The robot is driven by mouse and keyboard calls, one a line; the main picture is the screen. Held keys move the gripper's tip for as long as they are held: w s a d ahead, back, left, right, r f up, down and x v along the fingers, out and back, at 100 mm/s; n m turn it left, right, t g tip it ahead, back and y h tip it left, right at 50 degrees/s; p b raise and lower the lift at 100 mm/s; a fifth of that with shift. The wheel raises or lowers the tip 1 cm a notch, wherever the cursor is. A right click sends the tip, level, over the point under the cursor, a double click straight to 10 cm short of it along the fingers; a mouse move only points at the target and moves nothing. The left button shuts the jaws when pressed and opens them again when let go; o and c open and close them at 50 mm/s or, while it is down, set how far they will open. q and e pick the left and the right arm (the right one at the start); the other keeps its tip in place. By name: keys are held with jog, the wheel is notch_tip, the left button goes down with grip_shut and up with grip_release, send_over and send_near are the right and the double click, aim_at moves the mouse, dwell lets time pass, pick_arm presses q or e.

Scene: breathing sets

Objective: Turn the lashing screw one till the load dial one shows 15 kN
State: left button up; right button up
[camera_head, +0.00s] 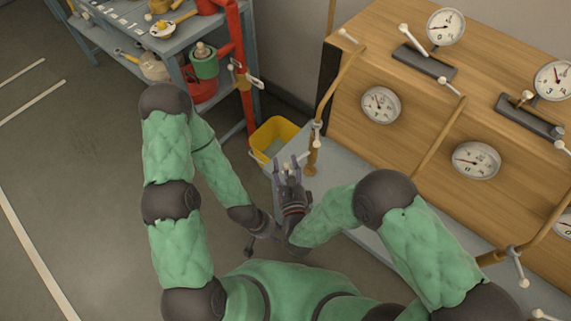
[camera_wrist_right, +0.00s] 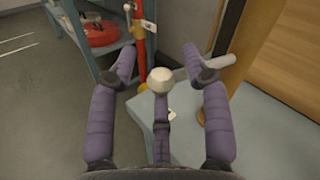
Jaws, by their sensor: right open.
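The leftmost lashing screw (camera_head: 314,150) is a bronze post with pale handles at the left corner of the wooden crate; no label is readable. My right gripper (camera_head: 288,166) is open beside it.
The wooden crate (camera_head: 430,110) carries more dials, including one at lower right (camera_head: 477,160), and other slanting rods. A yellow bin (camera_head: 276,136) stands behind my right gripper. A blue-grey shelf (camera_head: 180,45) and red post (camera_head: 240,70) are at the upper left. Floor at left is clear.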

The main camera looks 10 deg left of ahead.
jog(key=v, duration=0.7)
jog(key=shift+s, duration=0.15)
dwell(0.4)
